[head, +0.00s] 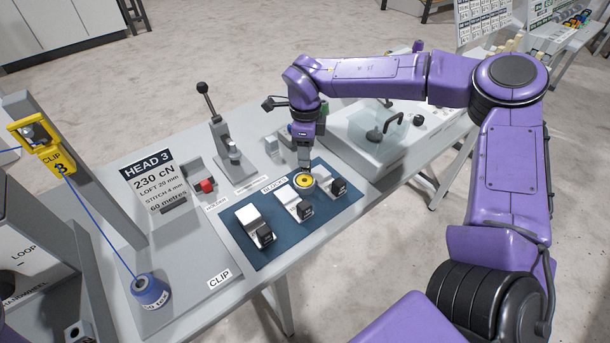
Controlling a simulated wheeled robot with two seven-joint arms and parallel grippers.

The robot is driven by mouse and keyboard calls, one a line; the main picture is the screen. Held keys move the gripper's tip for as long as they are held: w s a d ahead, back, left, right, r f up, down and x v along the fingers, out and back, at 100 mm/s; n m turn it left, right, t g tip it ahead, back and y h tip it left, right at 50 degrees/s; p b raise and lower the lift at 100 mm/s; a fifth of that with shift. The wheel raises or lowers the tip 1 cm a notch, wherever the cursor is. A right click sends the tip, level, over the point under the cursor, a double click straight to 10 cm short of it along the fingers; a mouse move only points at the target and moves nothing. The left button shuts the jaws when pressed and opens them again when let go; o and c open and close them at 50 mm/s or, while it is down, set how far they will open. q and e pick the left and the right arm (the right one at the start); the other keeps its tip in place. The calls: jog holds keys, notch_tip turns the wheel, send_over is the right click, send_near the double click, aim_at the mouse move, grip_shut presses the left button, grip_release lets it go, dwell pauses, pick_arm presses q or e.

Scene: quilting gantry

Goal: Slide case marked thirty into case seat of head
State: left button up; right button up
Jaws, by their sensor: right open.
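My right gripper (305,166) reaches down over the blue mat (285,233), with its fingers open. A round yellow-rimmed piece with a dark centre (304,182) is just below the fingertips; I cannot tell whether they touch it. Three white blocks with dark fronts stand on the mat: a near one (252,218), a middle one (288,196) and a far one (325,174). The markings on these pieces are too small to read, so I cannot tell which is the case marked thirty. I cannot make out the case seat. My left gripper is out of view.
A clear-covered unit (375,133) stands at the right.

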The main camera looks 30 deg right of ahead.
notch_tip(320, 180, down, 4)
jog(key=shift+d+f+p, duration=0.1)
jog(key=shift+p, duration=0.3)
grip_shut()
